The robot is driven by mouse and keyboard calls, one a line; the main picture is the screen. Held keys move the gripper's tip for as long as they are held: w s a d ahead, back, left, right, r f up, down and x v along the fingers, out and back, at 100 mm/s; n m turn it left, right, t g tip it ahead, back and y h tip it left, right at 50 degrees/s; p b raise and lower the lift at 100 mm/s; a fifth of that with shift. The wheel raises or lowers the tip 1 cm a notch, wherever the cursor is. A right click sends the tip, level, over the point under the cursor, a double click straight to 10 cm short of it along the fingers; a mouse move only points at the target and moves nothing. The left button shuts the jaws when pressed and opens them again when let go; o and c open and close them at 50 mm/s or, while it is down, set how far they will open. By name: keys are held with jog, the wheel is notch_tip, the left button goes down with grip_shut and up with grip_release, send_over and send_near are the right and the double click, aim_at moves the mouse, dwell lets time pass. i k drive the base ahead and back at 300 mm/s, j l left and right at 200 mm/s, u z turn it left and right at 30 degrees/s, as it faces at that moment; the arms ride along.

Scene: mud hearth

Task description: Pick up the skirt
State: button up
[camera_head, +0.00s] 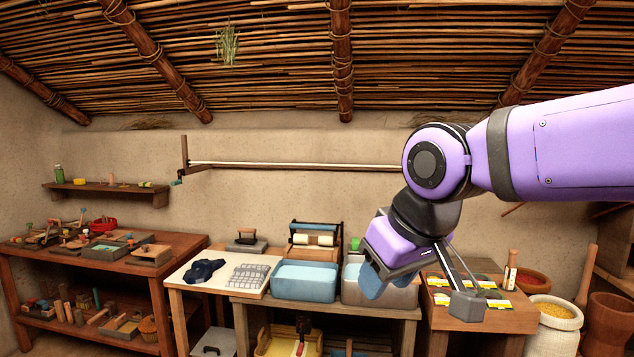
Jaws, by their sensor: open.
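I cannot tell for sure which cloth is the skirt. A crumpled dark blue cloth (203,271) lies on the left of the pale table top (232,288). A flat grey checked cloth (248,274) lies beside it, to its right. My gripper (420,292) is open, in front of the grey basin (400,296) and to the right of both cloths, apart from them. A blue-grey shape shows at its left side; I cannot tell whether it is a finger or cloth. The gripper hides part of the basin.
A blue basin (305,281) stands between the cloths and the grey basin, with a roller device (315,240) behind. A cluttered wooden bench (185,245) is at left. At right are a small table (495,318) and a sack of yellow grains (553,325). A rod (300,165) runs along the wall.

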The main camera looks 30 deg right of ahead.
aim_at(202, 271)
jog(key=i+u, duration=0.1)
jog(key=i, duration=0.45)
jog(key=i+u, duration=0.1)
jog(key=i, duration=0.45)
jog(key=i+l+u, duration=0.1)
jog(key=i, duration=0.45)
jog(key=i+l+u, duration=0.15)
jog(key=i, duration=0.4)
jog(key=i+l+u, duration=0.1)
jog(key=i, duration=0.45)
jog(key=i+l+u, duration=0.1)
jog(key=i+l, duration=0.15)
jog(key=i, duration=0.3)
